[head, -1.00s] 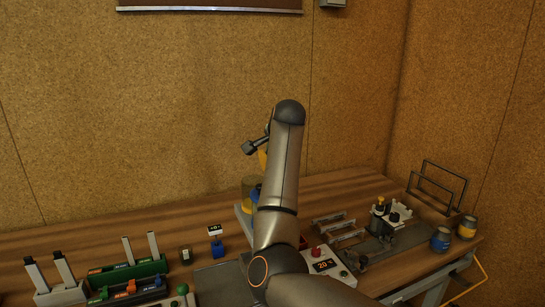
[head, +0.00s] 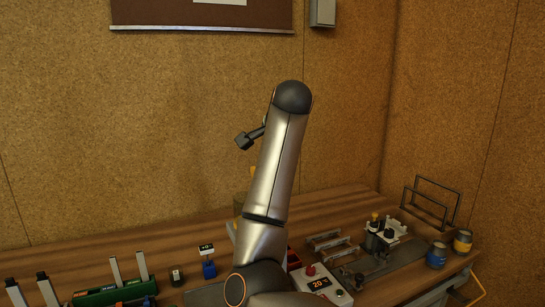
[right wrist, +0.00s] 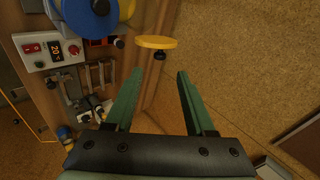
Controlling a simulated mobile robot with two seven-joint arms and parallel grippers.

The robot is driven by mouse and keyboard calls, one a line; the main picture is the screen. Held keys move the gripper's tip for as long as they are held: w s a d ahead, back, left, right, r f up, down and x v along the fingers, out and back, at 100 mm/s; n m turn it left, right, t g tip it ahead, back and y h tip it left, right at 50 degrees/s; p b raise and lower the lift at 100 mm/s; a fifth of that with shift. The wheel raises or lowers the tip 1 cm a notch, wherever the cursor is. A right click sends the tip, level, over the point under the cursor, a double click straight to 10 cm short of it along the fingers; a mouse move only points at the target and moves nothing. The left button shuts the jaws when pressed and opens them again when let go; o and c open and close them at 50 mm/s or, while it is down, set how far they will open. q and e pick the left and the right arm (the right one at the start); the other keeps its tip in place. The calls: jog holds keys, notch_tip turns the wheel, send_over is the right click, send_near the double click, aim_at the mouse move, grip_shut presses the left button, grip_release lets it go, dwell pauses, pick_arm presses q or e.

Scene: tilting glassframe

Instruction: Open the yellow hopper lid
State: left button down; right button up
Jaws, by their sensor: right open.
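The yellow lid (right wrist: 154,42) is a disc with a black knob (right wrist: 158,56), near the top middle of the right wrist view. It appears swung up, away from the yellow hopper (right wrist: 126,8), which shows only in part at the top edge. My right gripper (right wrist: 160,73) has two green fingers, spread apart and empty. The lid lies just beyond the fingertips, and no contact is seen. In the head view my right arm hides most of the hopper area; a bit of the yellow hopper (head: 240,203) shows left of it. My left gripper is not in view.
A blue lid (right wrist: 90,18) is beside the yellow hopper. A control box with a red display (head: 320,284), metal brackets (head: 326,240) and two jars (head: 437,254) stand on the wooden bench (head: 130,238). A wall rises behind it.

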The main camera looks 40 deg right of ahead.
jog(key=shift+v, duration=1.5)
jog(key=shift+f, duration=0.1)
